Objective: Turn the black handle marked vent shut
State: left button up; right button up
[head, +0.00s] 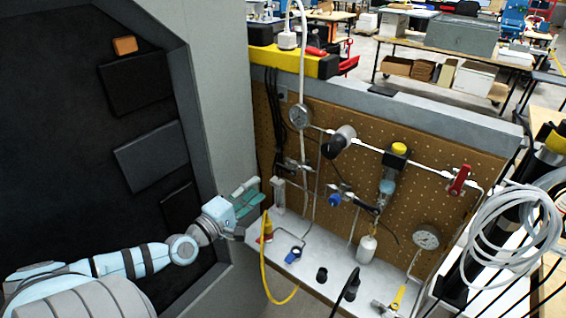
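I cannot read any vent marking, so I cannot tell which black part is the vent handle. Black parts on the panel include a black lever-like piece (351,285) at the front of the white shelf, a short black knob (322,274) beside it, and dark valve fittings (293,166) at the panel's left. My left gripper (246,197) is at the panel's left edge, beside the grey cabinet wall and apart from these black parts. Its fingers are small and overlap the background, so their opening is unclear. My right gripper is not in view.
The pegboard panel (440,190) carries gauges (427,237), pipes, a red handle (459,180) and a yellow-topped valve (399,149). A yellow hose (267,275) hangs at the shelf's left. Coiled white tubing (512,225) crowds the right. The dark cabinet (75,150) fills the left.

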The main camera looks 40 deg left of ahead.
aim_at(281, 168)
pick_arm(q)
jog(key=w, duration=0.9)
jog(key=w+b, duration=0.1)
jog(key=w, duration=0.3)
jog(key=shift+w+a+f, duration=0.15)
jog(key=shift+a+f, duration=0.05)
jog(key=shift+f, duration=0.05)
grip_shut()
